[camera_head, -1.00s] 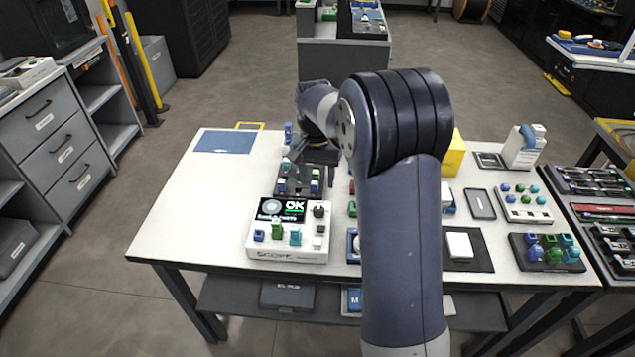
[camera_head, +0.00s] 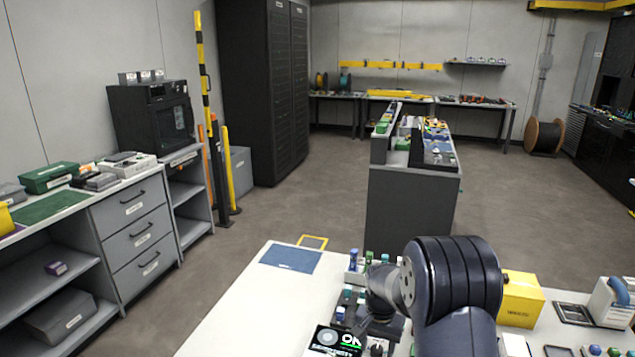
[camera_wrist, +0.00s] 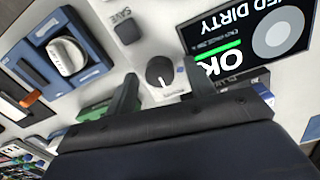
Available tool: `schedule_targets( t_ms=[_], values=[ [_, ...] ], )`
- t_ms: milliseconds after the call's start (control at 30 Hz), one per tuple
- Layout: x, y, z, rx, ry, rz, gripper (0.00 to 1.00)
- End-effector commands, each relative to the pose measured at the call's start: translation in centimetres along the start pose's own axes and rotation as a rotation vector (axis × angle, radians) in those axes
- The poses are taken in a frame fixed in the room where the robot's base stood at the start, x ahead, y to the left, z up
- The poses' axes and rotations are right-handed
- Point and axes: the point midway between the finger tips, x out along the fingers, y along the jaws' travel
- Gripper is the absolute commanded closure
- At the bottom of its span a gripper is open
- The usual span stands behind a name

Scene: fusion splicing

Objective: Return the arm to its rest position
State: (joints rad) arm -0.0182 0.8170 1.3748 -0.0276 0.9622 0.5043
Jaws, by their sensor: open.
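My arm shows at the bottom of the head view, its dark ribbed joint (camera_head: 455,278) over the white worktable. My gripper (camera_wrist: 163,84) is open in the wrist view, its two dark fingers apart with nothing between them. It hovers near the white scope device, whose dark knob (camera_wrist: 160,72) shows between the fingers. The device's screen (camera_wrist: 245,42) reads "OK" in part, and it also shows in the head view (camera_head: 337,341). The fingertips are hard to make out in the head view. The arm hides part of the table.
A yellow box (camera_head: 520,299) stands right of my arm. A blue mat (camera_head: 291,257) lies on the table's far left. Grey drawers (camera_head: 135,235) stand at the left. A grey cabinet (camera_head: 412,210) stands beyond the table. The floor between is clear.

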Motion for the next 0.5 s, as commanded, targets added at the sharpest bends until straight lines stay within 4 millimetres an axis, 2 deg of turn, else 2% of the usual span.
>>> schedule_targets(
  t_ms=[500],
  values=[
    [0.1,0.02,0.05,-0.047,-0.001,0.001,0.49]
  ],
)
